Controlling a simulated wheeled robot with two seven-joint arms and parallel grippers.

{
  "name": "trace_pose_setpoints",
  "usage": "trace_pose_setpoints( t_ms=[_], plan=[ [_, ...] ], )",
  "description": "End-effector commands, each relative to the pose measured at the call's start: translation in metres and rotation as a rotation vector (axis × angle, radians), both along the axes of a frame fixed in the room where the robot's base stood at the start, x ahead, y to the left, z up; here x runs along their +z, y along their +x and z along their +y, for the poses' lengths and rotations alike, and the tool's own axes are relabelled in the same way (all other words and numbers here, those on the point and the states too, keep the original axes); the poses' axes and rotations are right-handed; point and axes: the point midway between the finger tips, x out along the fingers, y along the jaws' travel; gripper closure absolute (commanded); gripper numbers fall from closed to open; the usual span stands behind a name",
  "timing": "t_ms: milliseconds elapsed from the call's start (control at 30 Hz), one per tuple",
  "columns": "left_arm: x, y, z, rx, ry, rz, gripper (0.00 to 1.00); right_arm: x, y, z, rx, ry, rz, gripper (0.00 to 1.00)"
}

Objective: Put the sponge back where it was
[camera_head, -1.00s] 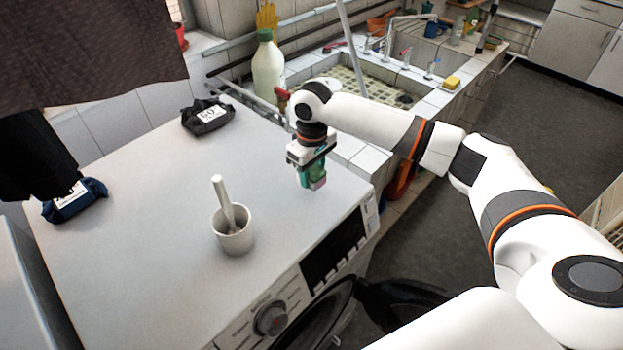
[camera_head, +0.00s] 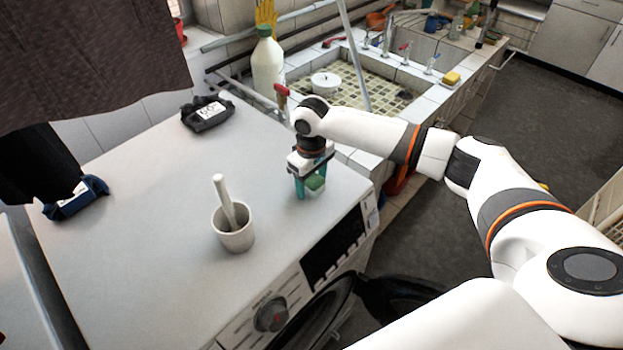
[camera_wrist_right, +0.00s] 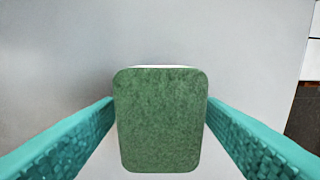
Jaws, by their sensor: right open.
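The sponge, with a green top face (camera_wrist_right: 160,120), is between the two teal fingers of my right gripper (camera_head: 312,184) in the right wrist view. There is a gap on each side, so the gripper is open around it. In the head view the sponge (camera_head: 316,183) is at the front right part of the white washing machine top, partly hidden by the fingers. It looks to be resting on that top. My left gripper is not in view.
A white mortar with pestle (camera_head: 233,238) stands left of my right gripper on the machine top (camera_head: 150,230). Dark labelled packs (camera_head: 207,114) lie farther back. Behind are a bottle (camera_head: 268,68), a tiled sink (camera_head: 350,85) and a yellow block (camera_head: 452,77) on its edge.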

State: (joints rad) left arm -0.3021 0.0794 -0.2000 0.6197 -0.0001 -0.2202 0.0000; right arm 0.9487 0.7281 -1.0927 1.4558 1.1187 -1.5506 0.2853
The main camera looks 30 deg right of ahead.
Motion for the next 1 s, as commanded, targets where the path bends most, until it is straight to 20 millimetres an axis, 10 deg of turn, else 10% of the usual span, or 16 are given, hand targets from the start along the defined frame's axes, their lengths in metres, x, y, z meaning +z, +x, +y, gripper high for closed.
trace_pose_setpoints(
  t_ms=[233,700,1000],
  plan=[
    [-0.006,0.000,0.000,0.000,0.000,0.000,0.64,0.015,0.001,0.000,0.000,0.001,-0.004,0.37],
    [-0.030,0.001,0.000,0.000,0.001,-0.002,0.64,0.107,0.001,0.000,0.000,0.001,-0.004,0.37],
    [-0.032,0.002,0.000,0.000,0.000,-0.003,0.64,0.123,0.000,0.000,0.000,0.001,-0.001,0.37]
  ],
)
